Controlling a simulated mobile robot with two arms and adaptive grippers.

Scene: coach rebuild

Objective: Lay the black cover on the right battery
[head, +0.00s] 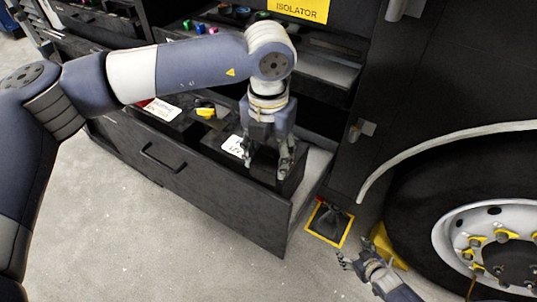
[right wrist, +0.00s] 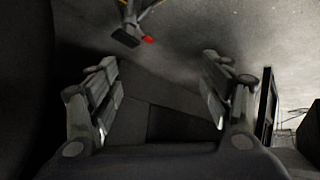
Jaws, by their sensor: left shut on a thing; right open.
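The right battery (head: 224,157) is a dark block with a white label (head: 233,146), standing at the right end of the open drawer. My left gripper (head: 267,168) points down over it and is shut on a dark thing, apparently the black cover (head: 268,157). The cover's edges blend into the dark battery, so I cannot tell whether the two touch. My right gripper (head: 346,262) is low beside the wheel, away from the drawer. In the right wrist view its fingers (right wrist: 160,108) are spread, with a dark surface behind them.
The open drawer (head: 185,178) also holds a labelled box (head: 158,110) and a yellow item (head: 205,112) further left. A yellow-edged square (head: 345,238) with a black thing (head: 331,220) lies on the floor. The large wheel (head: 495,235) bounds the right side. Floor at left front is clear.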

